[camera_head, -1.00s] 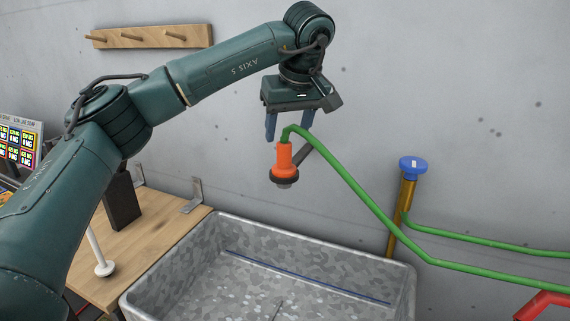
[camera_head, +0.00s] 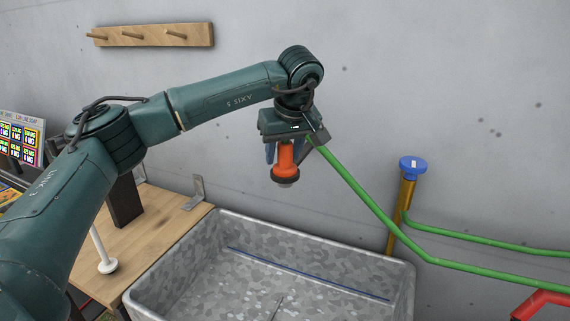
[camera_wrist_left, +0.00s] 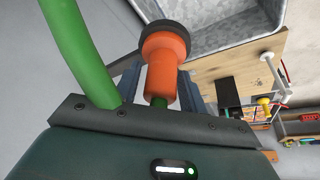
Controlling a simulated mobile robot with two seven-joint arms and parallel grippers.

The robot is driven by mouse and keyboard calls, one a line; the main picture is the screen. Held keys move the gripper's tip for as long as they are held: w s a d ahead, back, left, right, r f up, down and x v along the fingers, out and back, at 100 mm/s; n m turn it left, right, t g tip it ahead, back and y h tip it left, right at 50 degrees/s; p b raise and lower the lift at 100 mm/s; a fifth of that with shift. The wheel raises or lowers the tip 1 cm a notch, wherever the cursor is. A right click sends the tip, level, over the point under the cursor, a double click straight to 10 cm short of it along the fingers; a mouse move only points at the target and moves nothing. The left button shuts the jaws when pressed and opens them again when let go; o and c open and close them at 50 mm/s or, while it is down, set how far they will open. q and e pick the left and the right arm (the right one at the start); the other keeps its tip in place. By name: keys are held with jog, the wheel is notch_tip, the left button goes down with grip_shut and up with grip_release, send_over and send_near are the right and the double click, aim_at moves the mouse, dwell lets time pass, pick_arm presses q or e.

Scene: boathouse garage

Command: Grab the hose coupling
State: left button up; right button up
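The orange hose coupling (camera_head: 286,160) with a dark collar at its lower end hangs above the metal tub, on the end of the green hose (camera_head: 365,200). My left gripper (camera_head: 285,154) points down over it, with a blue finger on either side of its upper part. In the left wrist view the coupling (camera_wrist_left: 166,68) lies between the two fingers, and the hose (camera_wrist_left: 78,45) bends past on the left. The fingers look apart, with no clear grip on the coupling. The hose's joint with the coupling is mostly hidden by the gripper. My right gripper is not in view.
The galvanised tub (camera_head: 190,285) stands below. A wooden bench (camera_head: 155,235) with a white upright rod (camera_head: 103,252) is at the left. A brass post with a blue cap (camera_head: 412,168) stands at the right, against the grey wall. A peg rail (camera_head: 155,35) hangs behind.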

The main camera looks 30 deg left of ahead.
pick_arm(q)
jog(key=c, duration=0.8)
